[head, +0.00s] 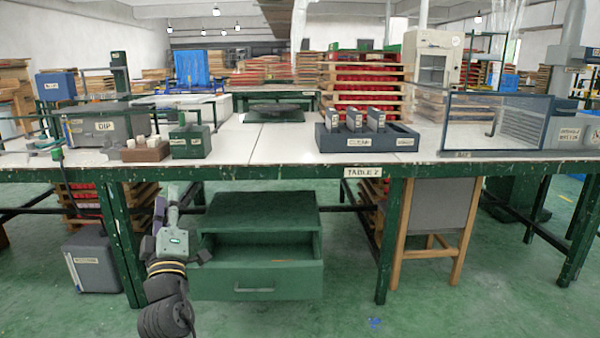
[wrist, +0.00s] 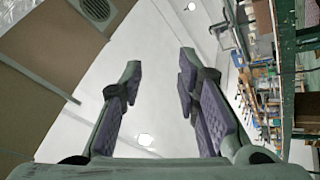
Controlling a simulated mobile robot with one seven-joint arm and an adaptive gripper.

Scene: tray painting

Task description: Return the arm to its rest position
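My gripper (head: 168,196) is in front of the table, low and left of its middle, with the arm folded and the fingers pointing up. In the wrist view my gripper (wrist: 160,64) has its two purple-padded fingers spread wide. Nothing is between them, only the pale ceiling and lights beyond. In the head view the fingers overlap each other and their gap is hard to make out.
The long table (head: 270,172) has a green front edge just beyond my gripper. A green cabinet (head: 262,210) stands below it with its drawer (head: 250,287) pulled out, right beside my arm. A dark tray (head: 352,158) and brush block (head: 147,154) are on top.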

